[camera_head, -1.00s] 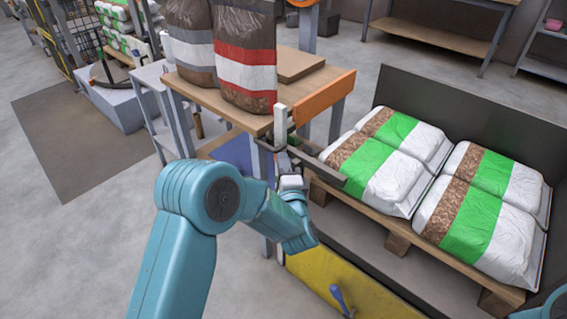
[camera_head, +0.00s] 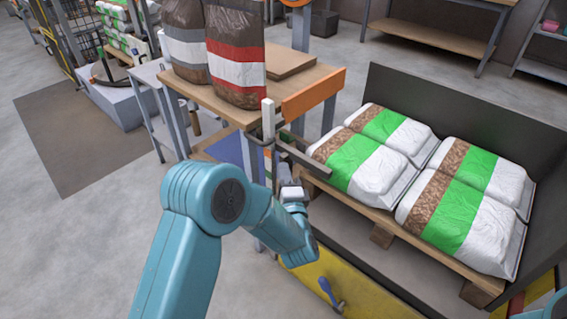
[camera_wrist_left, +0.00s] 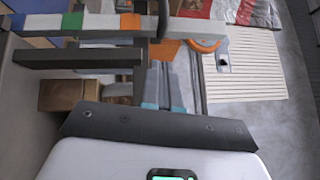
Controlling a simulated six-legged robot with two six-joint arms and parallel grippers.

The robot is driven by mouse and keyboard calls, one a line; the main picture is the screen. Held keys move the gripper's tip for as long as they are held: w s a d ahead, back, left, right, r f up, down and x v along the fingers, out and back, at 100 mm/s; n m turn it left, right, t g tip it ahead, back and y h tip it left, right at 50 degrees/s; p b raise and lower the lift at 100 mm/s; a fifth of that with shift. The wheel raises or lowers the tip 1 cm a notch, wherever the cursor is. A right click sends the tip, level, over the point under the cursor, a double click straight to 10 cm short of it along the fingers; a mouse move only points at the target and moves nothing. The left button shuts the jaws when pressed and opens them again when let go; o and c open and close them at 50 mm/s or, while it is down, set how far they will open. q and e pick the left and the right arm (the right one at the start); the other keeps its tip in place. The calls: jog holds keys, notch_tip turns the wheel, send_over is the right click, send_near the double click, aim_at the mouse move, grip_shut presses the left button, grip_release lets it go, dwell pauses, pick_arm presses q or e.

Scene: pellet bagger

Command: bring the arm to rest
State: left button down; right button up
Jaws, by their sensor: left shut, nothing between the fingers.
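My left arm (camera_head: 203,205) comes in from the lower left, bends at the elbow and reaches toward the front of the wooden table. My left gripper (camera_head: 283,167) is small and partly hidden by its own wrist, beside the table's front corner post. In the left wrist view its narrow fingers (camera_wrist_left: 166,85) are together and hold nothing. The grey rails cross close in front of them there; I cannot tell if they touch. My right gripper is out of view; only a bit of teal arm (camera_head: 556,306) shows at the lower right edge.
A wooden table (camera_head: 225,110) carries dark bags (camera_head: 236,60). Grey rails (camera_head: 310,160) jut from its corner. A pallet (camera_head: 400,228) of green and white bags (camera_head: 465,210) stands right. A yellow panel (camera_head: 350,290) with a blue handle (camera_head: 330,293) is below. Open floor lies left.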

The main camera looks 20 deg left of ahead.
pick_arm(q)
jog(key=r+v, duration=0.1)
jog(key=v, duration=0.5)
jog(key=s+a+f+g, duration=0.2)
jog(key=a+f+g, duration=0.1)
jog(key=a+f, duration=0.55)
jog(key=s+d+f+n+g+h, duration=0.1)
jog(key=s+d+f+h, duration=0.15)
jog(key=f, duration=0.25)
jog(key=s+d+f+n+g+h, duration=0.1)
jog(key=s+f+n+g+h, duration=0.15)
jog(key=f, duration=0.25)
jog(key=s+d+f+n+g+h, duration=0.4)
jog(key=s+d+n+g+h, duration=0.15)
jog(key=s, duration=0.45)
jog(key=s+d+f+n+g+h, duration=0.4)
jog(key=s+d+f+n, duration=0.15)
jog(key=s, duration=0.35)
notch_tip(320, 180, up, 27)
jog(key=p, duration=2.7)
jog(key=shift+s+d+f, duration=0.2)
jog(key=shift+d+f, duration=0.05)
jog(key=shift+d, duration=0.05)
